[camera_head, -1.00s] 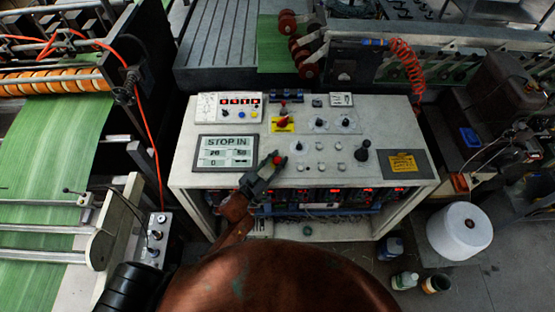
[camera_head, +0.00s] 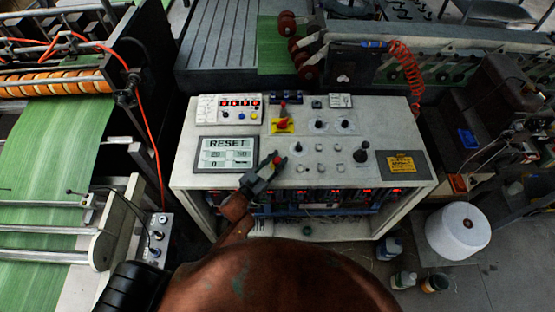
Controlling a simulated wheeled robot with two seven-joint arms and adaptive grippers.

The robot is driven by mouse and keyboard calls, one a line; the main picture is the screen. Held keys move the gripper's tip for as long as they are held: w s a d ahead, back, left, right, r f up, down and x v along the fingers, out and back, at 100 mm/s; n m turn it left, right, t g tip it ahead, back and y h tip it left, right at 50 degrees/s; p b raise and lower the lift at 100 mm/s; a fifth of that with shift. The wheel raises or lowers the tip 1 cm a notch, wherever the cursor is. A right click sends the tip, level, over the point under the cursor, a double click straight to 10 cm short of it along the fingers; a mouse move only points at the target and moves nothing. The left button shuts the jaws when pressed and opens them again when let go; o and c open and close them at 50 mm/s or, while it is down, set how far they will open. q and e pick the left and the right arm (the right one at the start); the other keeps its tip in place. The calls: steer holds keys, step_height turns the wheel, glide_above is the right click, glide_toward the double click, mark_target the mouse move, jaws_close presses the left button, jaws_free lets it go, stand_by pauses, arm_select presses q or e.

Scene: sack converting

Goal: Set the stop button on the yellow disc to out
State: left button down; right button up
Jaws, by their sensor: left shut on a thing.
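My left gripper (camera_head: 270,165) is over the front middle of the white control panel, just right of the display. It is shut on a small red button (camera_head: 277,160), of which only the red head shows between the fingertips. The gripper hides what is under this button, and I see no yellow disc around it. Whether the button is in or out cannot be read from its shape. The display (camera_head: 227,153) reads RESET. My right gripper is not in view.
Another red knob (camera_head: 283,124) stands on a yellow plate behind the gripper. Small knobs and buttons and a black ball lever (camera_head: 361,156) stand to the right on the control panel (camera_head: 405,135). A white roll (camera_head: 458,230) stands on the floor at right.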

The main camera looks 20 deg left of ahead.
arm_select(q)
steer(key=c, duration=1.9)
jaws_free()
steer(key=shift+r, duration=0.3)
steer(key=o, duration=0.4)
steer(key=shift+f, duration=0.1)
steer(key=shift+s+a+f, duration=0.1)
steer(key=shift+s+a, duration=0.1)
steer(key=shift+s, duration=0.15)
steer(key=v, duration=1.1)
steer(key=shift+s, duration=0.1)
